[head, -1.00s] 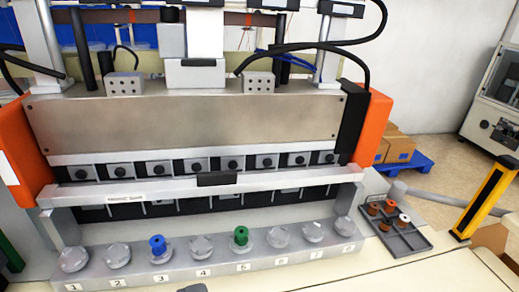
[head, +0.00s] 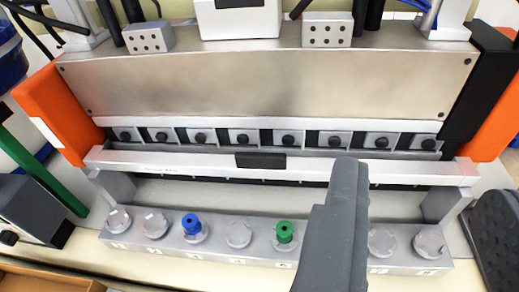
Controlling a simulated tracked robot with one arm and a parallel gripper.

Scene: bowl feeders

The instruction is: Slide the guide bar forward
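The guide bar (head: 200,163) is a long pale grey bar across the front of the machine, with a black handle block (head: 260,161) at its middle. It lies below the row of feeder blocks and above and behind the row of numbered seats. My gripper (head: 422,185) shows as two dark grey fingers, wide apart, at the right. The left finger overlaps the bar in the picture, right of the handle, and hides part of it. Whether it touches the bar I cannot tell.
A blue spool (head: 191,224) and a green spool (head: 285,232) stand on the seat rail (head: 215,250) in front of the bar. My left finger hides part of the rail. Orange end covers (head: 52,112) flank the steel housing (head: 265,85). A dark grey box (head: 32,210) stands at left.

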